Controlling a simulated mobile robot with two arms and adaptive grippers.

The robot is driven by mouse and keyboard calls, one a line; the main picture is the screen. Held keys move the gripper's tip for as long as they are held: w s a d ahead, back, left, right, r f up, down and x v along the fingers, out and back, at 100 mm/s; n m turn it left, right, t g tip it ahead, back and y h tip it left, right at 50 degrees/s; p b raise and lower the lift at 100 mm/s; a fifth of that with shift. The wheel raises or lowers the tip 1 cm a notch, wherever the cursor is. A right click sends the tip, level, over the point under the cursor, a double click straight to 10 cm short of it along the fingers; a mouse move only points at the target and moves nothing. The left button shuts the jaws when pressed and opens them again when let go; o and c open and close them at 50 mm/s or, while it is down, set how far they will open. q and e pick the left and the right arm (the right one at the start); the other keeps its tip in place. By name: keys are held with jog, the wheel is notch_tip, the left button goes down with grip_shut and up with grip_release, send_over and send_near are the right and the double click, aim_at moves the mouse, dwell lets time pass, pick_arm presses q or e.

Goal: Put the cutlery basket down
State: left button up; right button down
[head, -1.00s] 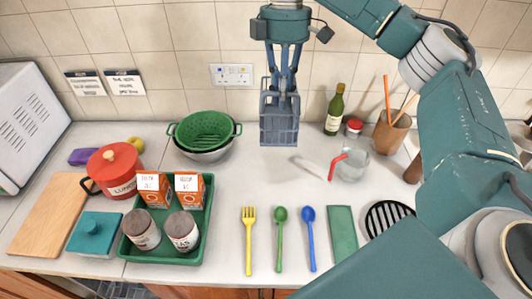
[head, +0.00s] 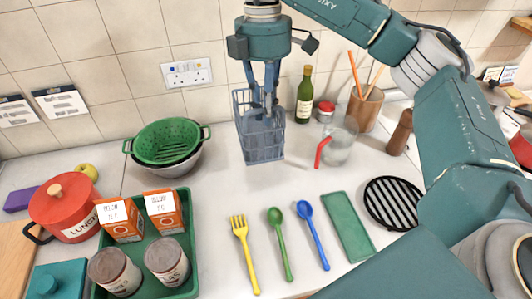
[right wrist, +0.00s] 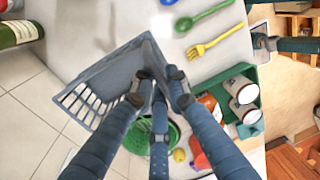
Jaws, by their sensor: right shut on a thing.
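The cutlery basket (head: 246,142) is a grey-blue, slatted, open-topped box. My right gripper (head: 264,103) comes down from above and is shut on it, with the fingers at its upper part. The basket hangs roughly upright over the back half of the white worktop (head: 210,190); I cannot tell whether its base touches the surface. In the right wrist view the basket (right wrist: 92,92) is at the left of the fingers (right wrist: 160,76), which hide part of its edge. My left gripper is not in view.
A green colander (head: 167,143) stands left of the basket. A glass jug (head: 342,143) and wine bottle (head: 304,100) stand to its right. A yellow fork (head: 242,245), green spoon (head: 281,245) and blue spoon (head: 314,238) lie in front. Bare worktop separates them from the basket.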

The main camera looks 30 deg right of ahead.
aim_at(263, 147)
jog(key=f, duration=0.2)
jog(key=f+p, duration=0.1)
jog(key=f, duration=0.4)
jog(key=shift+w+a+f, duration=0.1)
jog(key=shift+w+a, duration=0.15)
jog(key=shift+a, duration=0.05)
notch_tip(263, 147, down, 5)
jog(key=shift+f+p, duration=0.1)
jog(key=shift+p, duration=0.7)
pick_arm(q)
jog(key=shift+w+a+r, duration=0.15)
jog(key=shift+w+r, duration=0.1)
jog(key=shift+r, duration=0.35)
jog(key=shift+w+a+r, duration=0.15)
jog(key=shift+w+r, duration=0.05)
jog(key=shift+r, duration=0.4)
pick_arm(e)
jog(key=c, duration=1.7)
grip_release()
